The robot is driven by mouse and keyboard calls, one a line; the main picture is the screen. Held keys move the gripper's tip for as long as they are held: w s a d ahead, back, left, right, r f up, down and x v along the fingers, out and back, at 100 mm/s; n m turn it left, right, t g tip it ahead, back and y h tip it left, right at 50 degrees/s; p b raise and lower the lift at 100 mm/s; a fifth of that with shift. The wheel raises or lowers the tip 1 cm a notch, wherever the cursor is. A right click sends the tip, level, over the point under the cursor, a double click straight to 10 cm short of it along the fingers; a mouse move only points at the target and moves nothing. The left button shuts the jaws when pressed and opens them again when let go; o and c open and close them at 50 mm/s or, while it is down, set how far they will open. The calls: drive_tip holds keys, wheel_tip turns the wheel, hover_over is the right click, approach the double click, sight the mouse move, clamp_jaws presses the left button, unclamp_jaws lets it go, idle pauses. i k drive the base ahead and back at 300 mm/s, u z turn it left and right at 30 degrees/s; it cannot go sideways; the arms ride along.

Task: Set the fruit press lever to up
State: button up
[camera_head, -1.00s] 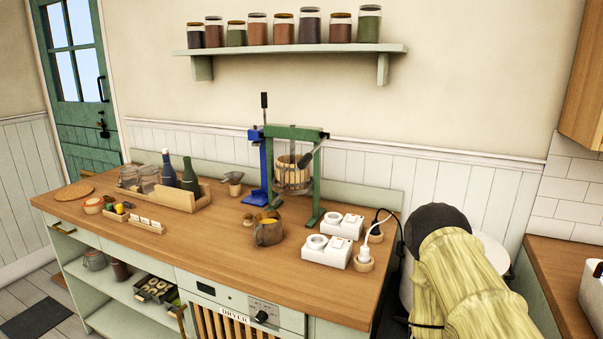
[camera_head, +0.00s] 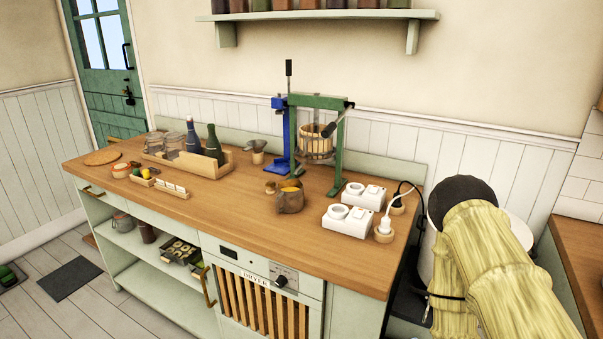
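The fruit press has a green frame (camera_head: 341,150) around a slatted wooden basket (camera_head: 316,141) and stands at the back of the wooden counter. A blue stand (camera_head: 279,140) with an upright black handle (camera_head: 289,68) is just left of the frame. Which handle is the press lever I cannot say for certain. My arm, in a yellowish sleeve, shows at the lower right, apart from the press. My gripper is not visible.
White socket boxes (camera_head: 347,220) with cords stand at the counter's right front. A wooden tray (camera_head: 221,168) with bottles and jars is to the left. The counter's front middle (camera_head: 250,222) is clear.

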sight(326, 133)
drive_tip(key=u, duration=0.05)
drive_tip(key=k, duration=0.5)
drive_tip(key=u, duration=1.2)
drive_tip(key=i, duration=0.7)
drive_tip(key=z, duration=1.55)
